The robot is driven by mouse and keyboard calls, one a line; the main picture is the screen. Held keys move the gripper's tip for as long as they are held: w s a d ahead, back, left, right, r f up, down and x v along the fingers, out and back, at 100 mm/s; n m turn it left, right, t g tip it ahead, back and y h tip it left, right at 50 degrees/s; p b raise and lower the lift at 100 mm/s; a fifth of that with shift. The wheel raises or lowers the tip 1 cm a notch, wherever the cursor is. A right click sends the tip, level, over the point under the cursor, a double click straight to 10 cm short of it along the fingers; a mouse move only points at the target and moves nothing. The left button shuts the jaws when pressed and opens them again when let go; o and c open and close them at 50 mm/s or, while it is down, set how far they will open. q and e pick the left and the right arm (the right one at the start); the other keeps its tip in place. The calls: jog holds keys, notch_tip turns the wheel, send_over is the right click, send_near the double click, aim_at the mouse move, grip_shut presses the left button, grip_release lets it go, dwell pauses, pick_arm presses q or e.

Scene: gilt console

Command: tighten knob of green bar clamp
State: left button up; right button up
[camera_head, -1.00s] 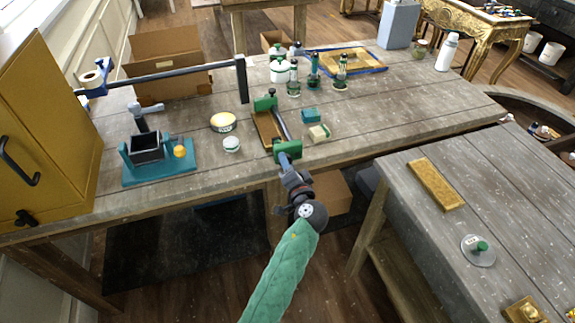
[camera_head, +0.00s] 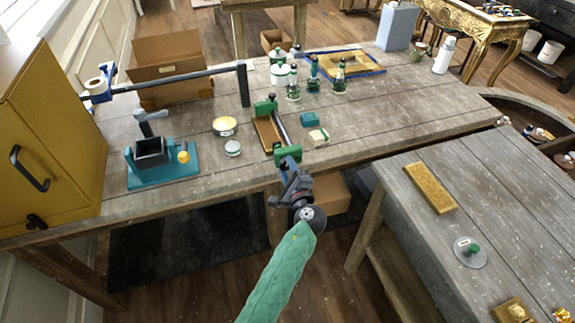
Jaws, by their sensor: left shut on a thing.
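The green bar clamp (camera_head: 287,154) lies on the wooden workbench near its front edge. It has two green jaws, the far one (camera_head: 265,107) and the near one, joined by a dark bar (camera_head: 281,127). A brown wooden piece (camera_head: 267,133) lies between the jaws, beside the bar. My left gripper (camera_head: 288,170) reaches up from below, at the near end of the clamp. It is shut at the clamp's knob end, and the knob itself is hidden by the fingers. My right gripper is out of view.
A teal vise (camera_head: 162,170) stands to the left. Green bottles (camera_head: 340,80) stand behind. A second table (camera_head: 400,206) is at right.

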pick_arm(q)
jog(key=m+p, duration=0.3)
jog(key=m, duration=0.2)
jog(key=shift+s+d+m+p, duration=0.1)
jog(key=shift+s+m+p, duration=0.05)
jog(key=shift+m+p, duration=0.2)
jog(key=shift+f+m+p, duration=0.1)
jog(key=shift+m+p, duration=0.15)
jog(key=shift+p, duration=0.05)
jog(key=shift+f+m+p, duration=0.15)
jog(key=shift+m+p, duration=0.6)
jog(key=shift+m, duration=0.35)
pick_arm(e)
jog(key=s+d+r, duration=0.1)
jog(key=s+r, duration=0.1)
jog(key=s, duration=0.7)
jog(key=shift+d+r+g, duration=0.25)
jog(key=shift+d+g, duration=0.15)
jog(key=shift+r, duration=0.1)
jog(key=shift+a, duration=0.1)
